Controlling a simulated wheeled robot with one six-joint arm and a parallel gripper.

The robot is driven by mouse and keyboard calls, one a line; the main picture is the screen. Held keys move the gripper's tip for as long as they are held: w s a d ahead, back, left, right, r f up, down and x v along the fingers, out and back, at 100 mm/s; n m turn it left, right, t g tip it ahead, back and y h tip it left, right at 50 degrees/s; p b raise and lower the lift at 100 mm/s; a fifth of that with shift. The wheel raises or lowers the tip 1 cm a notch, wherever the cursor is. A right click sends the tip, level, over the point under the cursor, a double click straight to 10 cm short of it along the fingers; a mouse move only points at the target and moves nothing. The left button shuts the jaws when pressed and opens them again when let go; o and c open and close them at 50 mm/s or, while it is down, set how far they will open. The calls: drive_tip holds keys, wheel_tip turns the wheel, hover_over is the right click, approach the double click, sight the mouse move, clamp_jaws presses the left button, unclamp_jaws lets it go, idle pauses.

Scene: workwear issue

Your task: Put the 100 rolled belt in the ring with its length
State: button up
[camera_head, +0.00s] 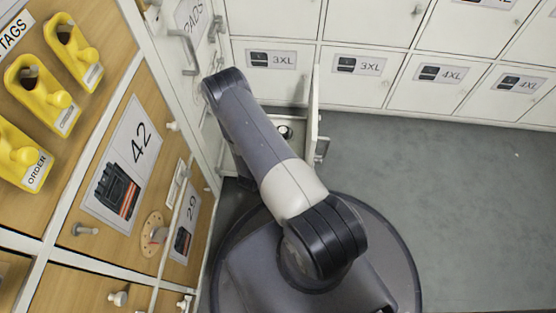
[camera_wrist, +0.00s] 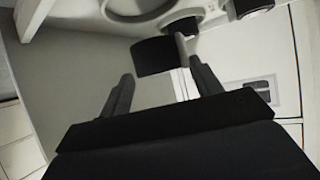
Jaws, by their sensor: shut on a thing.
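In the wrist view, my gripper (camera_wrist: 161,72) has its two fingers on either side of a dark, blocky thing (camera_wrist: 158,56), which looks like the rolled belt seen side-on. No number shows on it. Just beyond it are pale rings on a light panel: a large one (camera_wrist: 143,14) at the top, cut by the frame edge, and a smaller one (camera_wrist: 185,22) close behind the held roll. A dark roll (camera_wrist: 250,5) sits at the top right. I cannot read any length marks. In the head view, my arm hides the gripper and belt.
In the head view, an open white door (camera_head: 314,115) stands right of my arm, with a small round dark thing (camera_head: 285,131) beside it. White lockers line the back. Wooden doors with yellow holders (camera_head: 72,52) are close at left. Grey floor (camera_head: 430,190) is free at right.

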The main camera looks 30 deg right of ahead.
drive_tip(key=shift+f+b, duration=0.95)
drive_tip(key=shift+f, duration=1.5)
drive_tip(key=shift+f, duration=0.15)
drive_tip(key=o, duration=1.1)
drive_tip(key=shift+c, duration=0.2)
